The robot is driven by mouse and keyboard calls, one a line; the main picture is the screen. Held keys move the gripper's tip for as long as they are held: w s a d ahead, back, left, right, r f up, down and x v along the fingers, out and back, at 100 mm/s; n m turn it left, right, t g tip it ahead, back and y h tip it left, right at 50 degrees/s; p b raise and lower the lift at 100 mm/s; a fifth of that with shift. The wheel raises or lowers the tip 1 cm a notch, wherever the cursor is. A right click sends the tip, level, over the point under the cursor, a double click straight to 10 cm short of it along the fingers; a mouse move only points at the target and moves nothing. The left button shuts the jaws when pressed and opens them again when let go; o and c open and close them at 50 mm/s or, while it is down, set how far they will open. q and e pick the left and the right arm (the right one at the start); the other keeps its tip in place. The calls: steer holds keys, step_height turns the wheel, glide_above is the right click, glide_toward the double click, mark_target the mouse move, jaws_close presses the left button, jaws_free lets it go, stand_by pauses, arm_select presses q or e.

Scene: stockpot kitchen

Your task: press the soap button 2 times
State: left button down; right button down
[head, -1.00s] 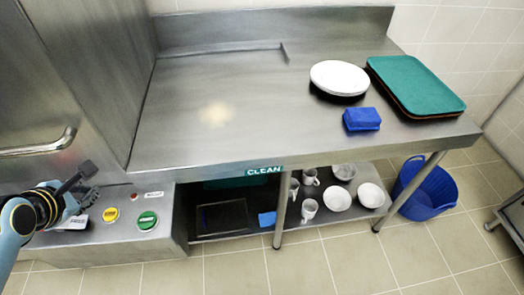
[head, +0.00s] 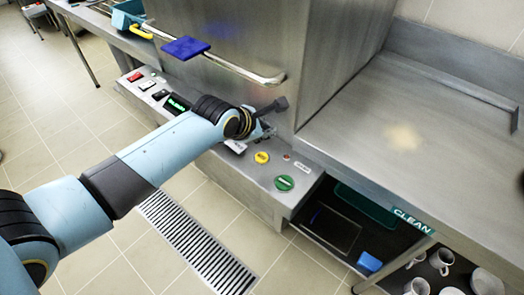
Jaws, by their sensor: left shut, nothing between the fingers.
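My left arm reaches in from the lower left, and my left gripper (head: 271,118) is shut and empty, just above the control ledge at the front of the steel machine. A yellow round button (head: 262,157) and a green round button (head: 284,183) sit on the ledge, below and to the right of the gripper. The button lettering is too small to read, so I cannot tell which is the soap button. The gripper covers part of the ledge; contact cannot be told. My right gripper is out of view.
A long steel handle (head: 240,72) crosses the machine front above my arm, with a blue cloth-like item (head: 185,47) on it. Further ledge controls, including a red one (head: 135,77), are at left. A steel counter (head: 385,100) is at right. A drain grate (head: 195,248) is in the floor.

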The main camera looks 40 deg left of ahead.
arm_select(q)
steer(key=b, duration=0.5)
glide_above(264, 158)
step_height(264, 158, down, 5)
steer(key=shift+f, duration=0.15)
steer(key=shift+f+b, duration=0.45)
steer(key=shift+f, duration=0.6)
steer(key=shift+f, duration=0.1)
steer(key=shift+f, duration=0.3)
steer(key=shift+f, duration=0.5)
stand_by(0.6)
stand_by(0.3)
steer(key=shift+r+p, duration=0.95)
steer(key=shift+p, duration=0.05)
